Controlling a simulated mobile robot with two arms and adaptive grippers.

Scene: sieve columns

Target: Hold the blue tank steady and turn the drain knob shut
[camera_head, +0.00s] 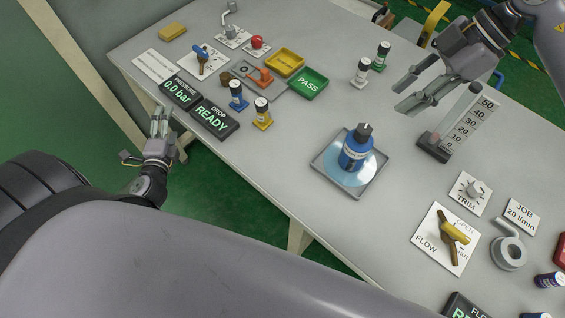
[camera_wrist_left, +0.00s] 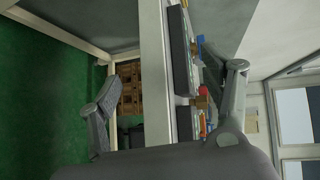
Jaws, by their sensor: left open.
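The blue tank (camera_head: 354,153) stands upright in a square grey tray (camera_head: 327,169), in a pool of light blue liquid. A dark knob (camera_head: 363,132) sits on its top; I cannot tell whether it is open or shut. My left gripper (camera_head: 160,124) is open and empty beside the table's left edge, far from the tank. In the left wrist view, its fingers (camera_wrist_left: 172,88) are spread wide with the table edge between them. My right gripper (camera_head: 405,90) is open and empty, to the right of and beyond the tank. The tank is not visible in the left wrist view.
A tube on a dark base (camera_head: 433,147) and a scale card (camera_head: 473,122) stand right of the tank. A yellow FLOW valve (camera_head: 454,233) is at the lower right. Small bottles (camera_head: 262,113), trays and displays (camera_head: 214,119) occupy the left. The table around the tank's tray is clear.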

